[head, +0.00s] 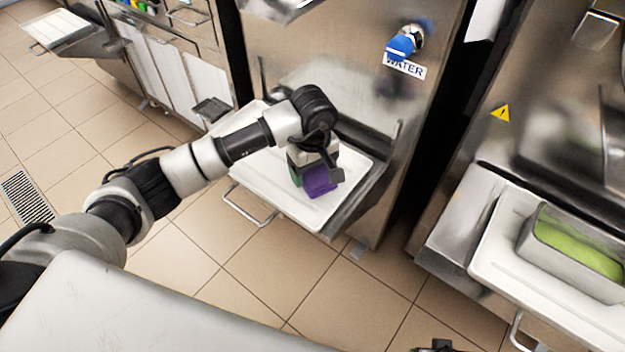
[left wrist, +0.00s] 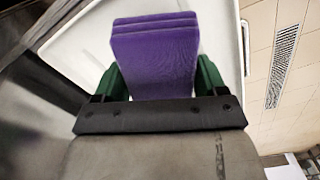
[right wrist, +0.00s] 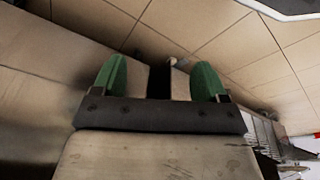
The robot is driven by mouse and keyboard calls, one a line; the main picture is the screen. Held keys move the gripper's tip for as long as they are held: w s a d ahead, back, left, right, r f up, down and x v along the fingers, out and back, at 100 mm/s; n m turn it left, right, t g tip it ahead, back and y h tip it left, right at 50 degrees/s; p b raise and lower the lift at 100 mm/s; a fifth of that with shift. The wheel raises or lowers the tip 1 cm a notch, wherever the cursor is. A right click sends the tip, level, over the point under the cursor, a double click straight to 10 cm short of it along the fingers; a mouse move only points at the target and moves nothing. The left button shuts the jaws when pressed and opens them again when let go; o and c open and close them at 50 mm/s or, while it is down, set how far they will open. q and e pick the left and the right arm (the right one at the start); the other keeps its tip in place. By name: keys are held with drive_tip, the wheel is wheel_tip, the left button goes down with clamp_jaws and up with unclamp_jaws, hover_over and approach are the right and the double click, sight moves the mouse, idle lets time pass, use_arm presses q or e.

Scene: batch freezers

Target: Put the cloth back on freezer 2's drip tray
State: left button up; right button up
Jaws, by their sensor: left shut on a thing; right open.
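A folded purple cloth (head: 319,182) is at the white drip tray (head: 262,176) of the middle freezer, the one with the WATER label. My left gripper (head: 308,178) points down over this tray and is shut on the cloth. In the left wrist view the cloth (left wrist: 154,55) shows as a stack of folded layers between the green fingers (left wrist: 154,82), with the white tray (left wrist: 90,50) behind it. I cannot tell whether the cloth touches the tray. My right gripper shows in the right wrist view (right wrist: 158,82), open and empty above the floor.
The right freezer's white tray (head: 490,250) holds a metal pan of green ice cream (head: 575,245). A blue-handled water tap (head: 405,43) is on the middle freezer's front. Another white tray (head: 60,30) stands far left. A floor drain (head: 27,197) lies at left; the tiled floor is clear.

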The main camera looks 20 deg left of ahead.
sight(313, 179)
use_arm(q)
wheel_tip(313, 179, down, 3)
drive_tip(key=shift+f, duration=0.5)
use_arm(e)
drive_tip(key=shift+w+r, duration=0.15)
drive_tip(key=shift+r, duration=0.8)
use_arm(q)
drive_tip(key=shift+f+b, duration=0.1)
drive_tip(key=shift+b, duration=0.25)
drive_tip(key=o, duration=0.8)
use_arm(e)
drive_tip(key=shift+r, duration=0.3)
use_arm(q)
drive_tip(key=shift+r, duration=0.2)
wheel_tip(313, 179, up, 12)
drive_tip(key=shift+f+p, duration=0.1)
drive_tip(key=shift+p, duration=0.7)
use_arm(e)
drive_tip(key=f, duration=0.2)
drive_tip(key=s+f, duration=0.1)
drive_tip(key=f, duration=0.2)
drive_tip(key=shift+f, duration=0.15)
